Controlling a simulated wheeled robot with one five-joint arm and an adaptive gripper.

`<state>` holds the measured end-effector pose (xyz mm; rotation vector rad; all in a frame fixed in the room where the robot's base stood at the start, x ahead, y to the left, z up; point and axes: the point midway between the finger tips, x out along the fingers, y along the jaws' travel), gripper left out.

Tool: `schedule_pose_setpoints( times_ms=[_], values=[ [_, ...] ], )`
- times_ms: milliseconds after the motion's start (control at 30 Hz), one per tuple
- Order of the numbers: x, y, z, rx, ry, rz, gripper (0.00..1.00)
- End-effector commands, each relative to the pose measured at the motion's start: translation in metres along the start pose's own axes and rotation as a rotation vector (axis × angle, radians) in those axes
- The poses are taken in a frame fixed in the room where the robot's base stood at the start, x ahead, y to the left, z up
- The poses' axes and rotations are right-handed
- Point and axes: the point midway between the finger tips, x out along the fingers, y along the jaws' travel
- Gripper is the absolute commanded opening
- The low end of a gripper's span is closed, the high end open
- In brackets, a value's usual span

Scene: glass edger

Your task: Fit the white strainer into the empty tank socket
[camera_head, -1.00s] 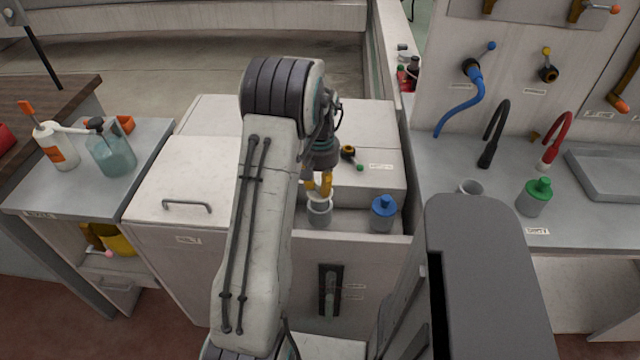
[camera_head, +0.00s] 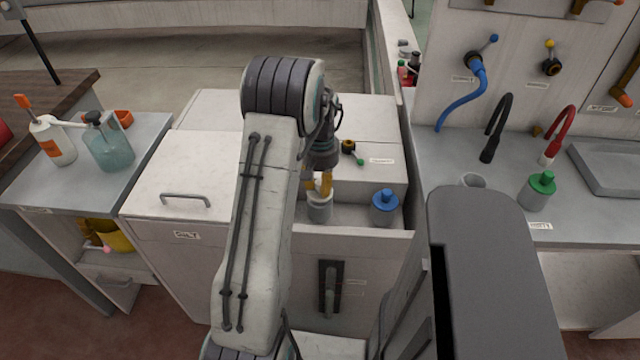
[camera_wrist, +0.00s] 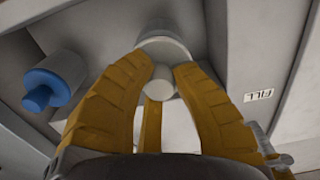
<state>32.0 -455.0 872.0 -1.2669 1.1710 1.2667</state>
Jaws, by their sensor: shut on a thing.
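My gripper (camera_head: 321,183) is shut on the knob of the white strainer. In the wrist view, the yellow fingers (camera_wrist: 160,82) close around this pale knob, with the strainer's wider white top (camera_wrist: 166,48) beyond it. In the head view, the fingers are directly above a grey cylindrical socket (camera_head: 319,209) in the tank recess, and the strainer is at its mouth. I cannot tell how deep the strainer sits, as the fingers and arm hide part of it.
A blue-topped cylinder (camera_head: 384,208) stands close on the right in the same recess; it also shows in the wrist view (camera_wrist: 62,75). A green-handled valve (camera_head: 352,151) is behind. A green-topped bottle (camera_head: 538,191) and a grey cup (camera_head: 473,181) stand on the right counter.

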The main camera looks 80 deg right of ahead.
Motion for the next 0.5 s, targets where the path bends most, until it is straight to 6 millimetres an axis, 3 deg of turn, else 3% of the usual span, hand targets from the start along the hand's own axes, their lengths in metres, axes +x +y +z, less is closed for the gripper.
schedule_pose_setpoints(
  times_ms=[500],
  values=[
    [0.012, 0.000, 0.000, 0.000, 0.000, 0.000, 0.00]
  ],
)
